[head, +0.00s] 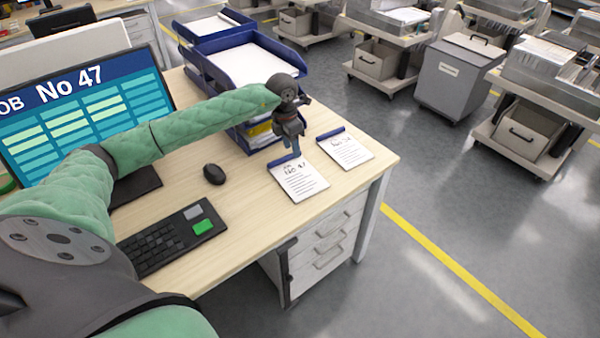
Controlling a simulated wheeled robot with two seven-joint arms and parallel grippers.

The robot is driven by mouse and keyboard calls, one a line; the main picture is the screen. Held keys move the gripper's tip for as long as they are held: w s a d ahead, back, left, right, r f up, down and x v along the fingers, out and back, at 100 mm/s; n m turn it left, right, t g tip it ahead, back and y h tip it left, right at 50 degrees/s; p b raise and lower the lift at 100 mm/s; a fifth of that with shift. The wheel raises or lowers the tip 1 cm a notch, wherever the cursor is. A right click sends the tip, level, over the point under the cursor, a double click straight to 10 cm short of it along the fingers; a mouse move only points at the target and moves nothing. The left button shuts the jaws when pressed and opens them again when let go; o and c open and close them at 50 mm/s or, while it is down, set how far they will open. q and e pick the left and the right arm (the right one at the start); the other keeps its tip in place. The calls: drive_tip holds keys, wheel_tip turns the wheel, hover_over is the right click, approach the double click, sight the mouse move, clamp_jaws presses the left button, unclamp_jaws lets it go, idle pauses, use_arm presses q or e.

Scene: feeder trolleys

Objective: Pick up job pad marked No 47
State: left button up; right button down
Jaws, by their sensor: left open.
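The job pad marked No 47 (300,181) is a white pad with a blue top strip, lying flat on the wooden desk (245,215) near its right end. My left gripper (295,150) points down at the pad's top edge and hides part of the blue strip. It is open; I cannot tell whether its fingertips touch the pad. A second, similar pad (346,151) lies just right of it, its number too small to read surely. The monitor (90,110) shows "No 47". My right gripper is out of view.
Blue stacked paper trays (245,60) stand behind my left gripper. A black mouse (214,174) and a keyboard (170,240) lie on the desk to the left. Drawers (328,245) are under the desk. Trolleys (540,125) and a grey bin (455,80) stand beyond clear floor.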

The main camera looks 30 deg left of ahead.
sight(285, 157)
use_arm(q)
drive_tip(key=a, duration=0.1)
drive_tip(key=a+y, duration=0.1)
drive_tip(key=a, duration=0.1)
drive_tip(key=shift+w+a+r, duration=0.2)
drive_tip(key=shift+w+r, duration=0.1)
drive_tip(key=shift+a+f, duration=0.15)
drive_tip(key=shift+f, duration=0.1)
drive_tip(key=shift+f+p, duration=0.3)
drive_tip(key=shift+f, duration=0.5)
drive_tip(key=shift+w+f+p, duration=0.2)
drive_tip(key=shift+f+p, duration=0.25)
drive_tip(key=shift+f, duration=0.15)
drive_tip(key=f, duration=0.1)
drive_tip(key=f+p, duration=0.1)
drive_tip(key=f, duration=0.2)
drive_tip(key=shift+w+f, duration=0.15)
drive_tip(key=shift+w, duration=0.2)
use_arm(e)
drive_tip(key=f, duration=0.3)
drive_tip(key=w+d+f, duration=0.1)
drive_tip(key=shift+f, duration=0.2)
use_arm(q)
clamp_jaws()
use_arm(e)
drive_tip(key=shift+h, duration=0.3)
